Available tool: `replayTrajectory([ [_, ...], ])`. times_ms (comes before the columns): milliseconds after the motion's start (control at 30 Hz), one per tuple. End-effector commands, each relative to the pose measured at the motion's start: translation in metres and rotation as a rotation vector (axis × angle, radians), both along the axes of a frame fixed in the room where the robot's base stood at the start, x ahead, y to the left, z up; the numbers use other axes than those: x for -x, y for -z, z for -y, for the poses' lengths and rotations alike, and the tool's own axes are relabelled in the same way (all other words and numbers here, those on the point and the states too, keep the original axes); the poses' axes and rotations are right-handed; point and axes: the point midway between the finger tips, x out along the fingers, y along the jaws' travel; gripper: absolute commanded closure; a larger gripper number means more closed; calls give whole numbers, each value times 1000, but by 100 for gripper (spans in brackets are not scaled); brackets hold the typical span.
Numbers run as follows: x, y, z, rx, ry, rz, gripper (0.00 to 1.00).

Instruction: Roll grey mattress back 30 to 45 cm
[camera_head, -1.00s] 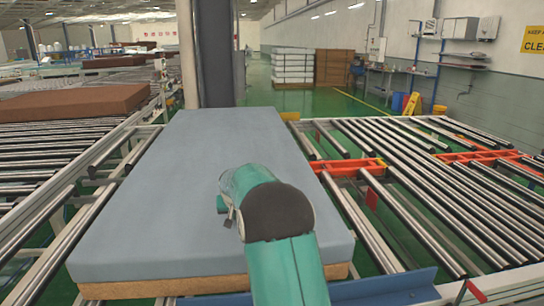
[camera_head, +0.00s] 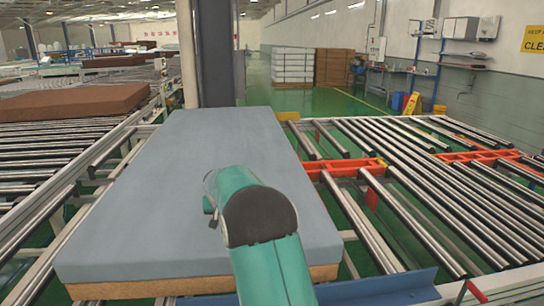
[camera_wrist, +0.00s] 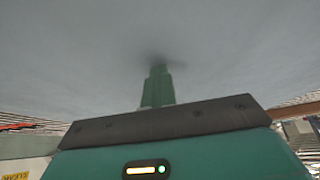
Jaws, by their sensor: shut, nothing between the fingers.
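The grey mattress (camera_head: 150,200), with a tan lower layer, lies flat on the roller conveyor in front of me in the head view. My green arm reaches over its near right part. My gripper shows only in part in the head view (camera_head: 212,210), mostly hidden behind the arm. In the wrist view my gripper (camera_wrist: 158,70) is shut and empty, its fingertips at the grey mattress surface (camera_wrist: 80,60). A dark shadow at the tips suggests contact or near contact.
Bare metal rollers (camera_head: 450,195) with orange brackets (camera_head: 345,167) lie to the right. A dark pillar (camera_head: 212,55) stands beyond the mattress's far end. A brown mattress (camera_head: 75,102) lies on rollers at left. A blue rail (camera_head: 380,288) runs along the near edge.

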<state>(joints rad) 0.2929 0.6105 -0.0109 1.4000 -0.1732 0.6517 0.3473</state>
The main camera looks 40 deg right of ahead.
Motion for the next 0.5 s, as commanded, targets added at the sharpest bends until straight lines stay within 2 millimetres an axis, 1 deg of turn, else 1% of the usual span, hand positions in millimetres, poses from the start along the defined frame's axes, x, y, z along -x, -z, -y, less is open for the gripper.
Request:
replayTrajectory([
  [33, 2, 2, 1, -1, 2, -5, 100],
  [367, 1, 0, 1, 1, 1, -2, 100],
  [500, 1, -4, 1, 2, 1, 0, 100],
])
